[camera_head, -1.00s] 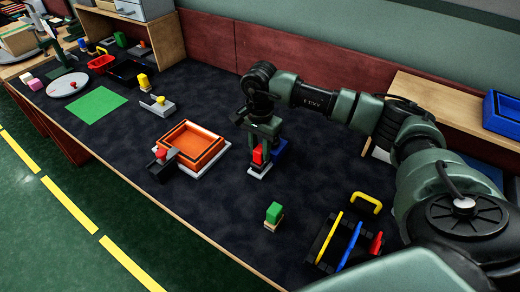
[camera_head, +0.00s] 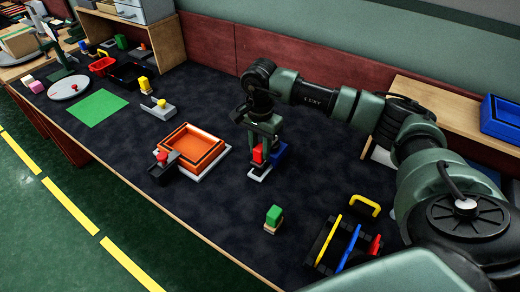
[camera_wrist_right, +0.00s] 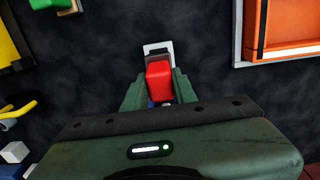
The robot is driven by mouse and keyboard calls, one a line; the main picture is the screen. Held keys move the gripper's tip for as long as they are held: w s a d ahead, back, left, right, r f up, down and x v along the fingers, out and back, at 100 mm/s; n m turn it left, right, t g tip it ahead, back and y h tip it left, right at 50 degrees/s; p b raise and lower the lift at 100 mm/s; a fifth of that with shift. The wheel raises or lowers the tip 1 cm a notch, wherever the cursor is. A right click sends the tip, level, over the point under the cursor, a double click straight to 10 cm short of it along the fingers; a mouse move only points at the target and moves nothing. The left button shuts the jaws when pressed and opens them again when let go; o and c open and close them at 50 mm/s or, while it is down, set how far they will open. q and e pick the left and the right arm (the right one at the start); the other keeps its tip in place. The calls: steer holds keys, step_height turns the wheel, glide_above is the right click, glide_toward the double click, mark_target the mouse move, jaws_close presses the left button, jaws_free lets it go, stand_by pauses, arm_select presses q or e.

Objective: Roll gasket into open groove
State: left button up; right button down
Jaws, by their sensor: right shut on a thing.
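An orange frame (camera_head: 190,146) with a dark line around its rim lies on a white base left of my right gripper; part of it shows in the right wrist view (camera_wrist_right: 285,30). I cannot tell whether the dark line is a groove or a gasket. My right gripper (camera_head: 261,146) points down and is shut on a red block (camera_head: 257,154), which shows between the fingers in the wrist view (camera_wrist_right: 159,82). A whitish plate (camera_head: 258,173) lies under or just beyond the red block; I cannot tell whether they touch. My left gripper is not in view.
A dark piece with a red knob (camera_head: 161,157) sits at the frame's left side. A blue block (camera_head: 279,151) stands right behind my right gripper. A green block (camera_head: 273,215) and a rack with coloured handles (camera_head: 340,242) are at the front. Dark table between is clear.

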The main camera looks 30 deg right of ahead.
steer(key=shift+r+p, duration=1.25)
steer(key=shift+r, duration=1.2)
